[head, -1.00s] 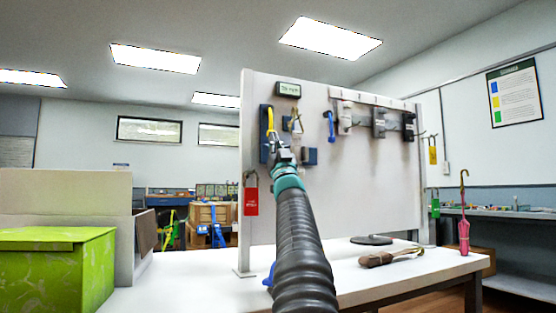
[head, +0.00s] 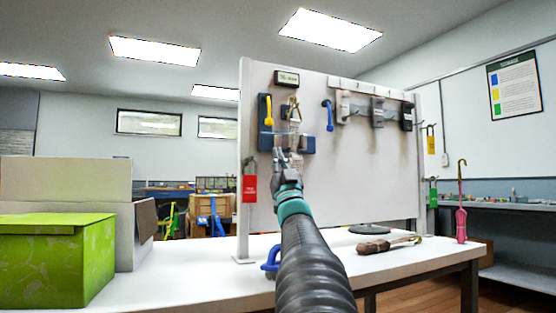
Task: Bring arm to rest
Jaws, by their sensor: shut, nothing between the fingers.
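My gripper (head: 287,158) is at the end of my dark ribbed arm with a teal wrist band, in the middle of the head view. Its fingers are shut with nothing between them. It is in front of the lower part of a blue bracket (head: 265,138) on the white upright panel (head: 350,190). A yellow handle (head: 268,110) hangs on the bracket, above and left of my gripper. A metallic tan hanging piece (head: 294,112) is just above the fingertips. I cannot tell whether the fingers touch the panel parts.
A blue handle (head: 328,115) and several grey and black blocks hang at the panel's upper right. A red tag (head: 249,187) hangs at its left edge. A brown-handled tool (head: 385,244) and a dark disc (head: 369,229) lie on the white table. A green box (head: 55,262) stands at left.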

